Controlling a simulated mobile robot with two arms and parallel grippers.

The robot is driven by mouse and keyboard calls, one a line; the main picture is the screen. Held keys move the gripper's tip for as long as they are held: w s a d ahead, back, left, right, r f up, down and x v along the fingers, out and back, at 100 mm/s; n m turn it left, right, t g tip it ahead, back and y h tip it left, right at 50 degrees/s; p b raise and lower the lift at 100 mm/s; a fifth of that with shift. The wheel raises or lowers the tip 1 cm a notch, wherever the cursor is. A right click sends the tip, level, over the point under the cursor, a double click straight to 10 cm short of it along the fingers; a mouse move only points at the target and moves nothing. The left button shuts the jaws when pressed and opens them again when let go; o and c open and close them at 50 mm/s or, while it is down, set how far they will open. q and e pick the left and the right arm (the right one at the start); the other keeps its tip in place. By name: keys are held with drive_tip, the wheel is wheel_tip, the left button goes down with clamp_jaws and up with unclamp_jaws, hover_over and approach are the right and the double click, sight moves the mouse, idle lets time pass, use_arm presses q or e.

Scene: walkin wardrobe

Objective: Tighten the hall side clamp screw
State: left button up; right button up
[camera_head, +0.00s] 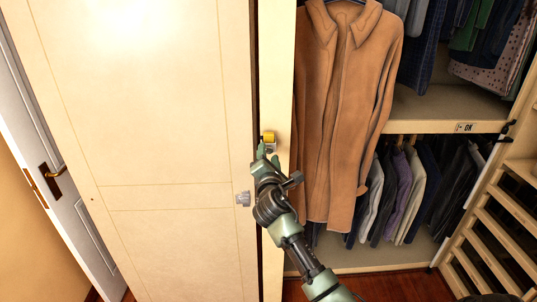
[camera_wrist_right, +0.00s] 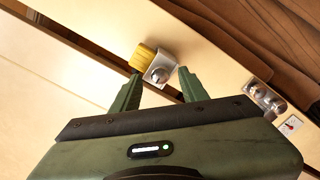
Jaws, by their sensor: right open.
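A silver clamp bracket with a round screw head (camera_wrist_right: 158,74) sits on the edge of the pale wardrobe panel, with a yellow knurled piece (camera_wrist_right: 144,56) beside it. The yellow piece also shows in the head view (camera_head: 268,137), just above my right gripper. My right gripper (camera_head: 265,153) is open. In the wrist view its two fingertips (camera_wrist_right: 159,80) lie on either side of the screw head, with nothing seen held between them. Contact with the screw cannot be told. My left gripper is not in view.
A grey fitting (camera_head: 243,199) sits lower on the cream door (camera_head: 150,120). Another metal fitting with round heads (camera_wrist_right: 264,95) and a small dial (camera_wrist_right: 290,125) are at the right in the wrist view. A brown coat (camera_head: 345,110) hangs close to the right of my arm.

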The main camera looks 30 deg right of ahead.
drive_tip(key=shift+d, duration=0.1)
drive_tip(key=shift+c, duration=0.3)
clamp_jaws()
